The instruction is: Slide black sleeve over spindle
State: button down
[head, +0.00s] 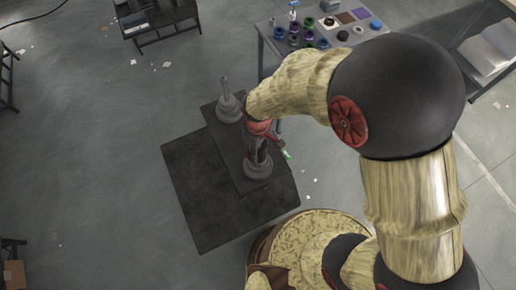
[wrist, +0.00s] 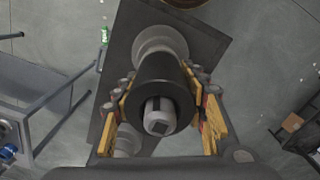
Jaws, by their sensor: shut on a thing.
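The black sleeve (wrist: 163,72) is between the yellow fingers of my gripper (wrist: 162,97) in the wrist view. My gripper is shut on it. The grey tip of a spindle (wrist: 160,118) shows inside the sleeve's round opening, so the sleeve is around that spindle. The wide grey foot of this spindle (wrist: 162,39) shows beyond the sleeve. In the head view my gripper (head: 259,143) is above the spindle's foot (head: 257,166), and my arm partly hides the sleeve. How far down the sleeve sits is hard to tell.
A second grey spindle (head: 228,102) stands bare on the same dark plinth (head: 221,148), which rests on a black mat (head: 196,202). A table (head: 262,35) with several coloured parts stands behind. A small green-tipped item (head: 287,155) is right of my gripper. Floor to the left is mostly clear.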

jog(key=c, duration=1)
grip_release()
jog(key=shift+o, duration=0.2)
notch_tip(320, 180, up, 12)
dwell(0.4)
